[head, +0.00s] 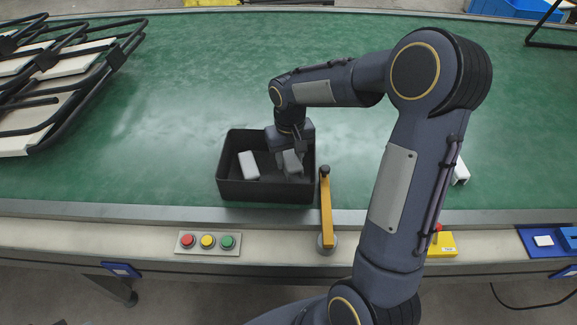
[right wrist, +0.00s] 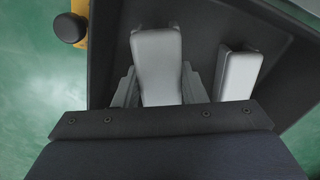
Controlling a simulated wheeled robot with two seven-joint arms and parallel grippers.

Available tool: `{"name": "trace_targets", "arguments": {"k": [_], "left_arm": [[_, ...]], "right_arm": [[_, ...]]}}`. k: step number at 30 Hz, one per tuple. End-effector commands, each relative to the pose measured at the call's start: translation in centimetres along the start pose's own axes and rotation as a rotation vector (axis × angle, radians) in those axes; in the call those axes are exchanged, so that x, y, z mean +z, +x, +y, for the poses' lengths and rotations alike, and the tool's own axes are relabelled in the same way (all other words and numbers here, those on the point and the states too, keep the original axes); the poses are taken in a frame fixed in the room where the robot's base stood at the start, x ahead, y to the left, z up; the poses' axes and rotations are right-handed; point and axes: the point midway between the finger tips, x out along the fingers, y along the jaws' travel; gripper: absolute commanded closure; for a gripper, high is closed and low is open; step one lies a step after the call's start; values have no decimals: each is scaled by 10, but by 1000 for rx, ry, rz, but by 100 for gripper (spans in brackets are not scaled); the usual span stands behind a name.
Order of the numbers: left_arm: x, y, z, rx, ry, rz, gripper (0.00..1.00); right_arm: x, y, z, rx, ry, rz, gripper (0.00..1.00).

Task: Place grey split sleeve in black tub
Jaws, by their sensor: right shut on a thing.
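The black tub (head: 262,193) stands on the green belt near its front edge. It also fills much of the right wrist view (right wrist: 110,60). My right gripper (head: 297,158) reaches down inside the right part of the tub. It is shut on a grey split sleeve (head: 291,163), which shows between its fingers in the right wrist view (right wrist: 158,62). I cannot tell whether this sleeve touches the tub's floor. A second, pale grey sleeve (head: 248,165) lies in the left part of the tub, apart from the held one; it also shows in the right wrist view (right wrist: 237,75). My left gripper is not in view.
An orange post (head: 326,212) with a black knob stands close to the tub's right side. Folding lounger frames (head: 60,70) lie at the left. A white piece (head: 461,171) is partly hidden behind my right arm. A button panel (head: 208,242) is on the front rail.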

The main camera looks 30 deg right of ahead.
Motion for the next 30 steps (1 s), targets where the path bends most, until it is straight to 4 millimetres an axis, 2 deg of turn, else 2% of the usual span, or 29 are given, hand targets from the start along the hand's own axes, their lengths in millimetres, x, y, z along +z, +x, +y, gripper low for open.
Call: {"name": "trace_targets", "arguments": {"k": [7,19,20,24,30], "left_arm": [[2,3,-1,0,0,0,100],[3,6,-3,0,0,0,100],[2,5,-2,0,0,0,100],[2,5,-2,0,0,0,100],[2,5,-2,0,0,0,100]], "right_arm": [[1,33,0,0,1,-4,84],[0,40,0,0,1,-1,84],[0,38,0,0,1,-1,58],[0,38,0,0,1,-1,41],[0,38,0,0,0,-1,41]]}}
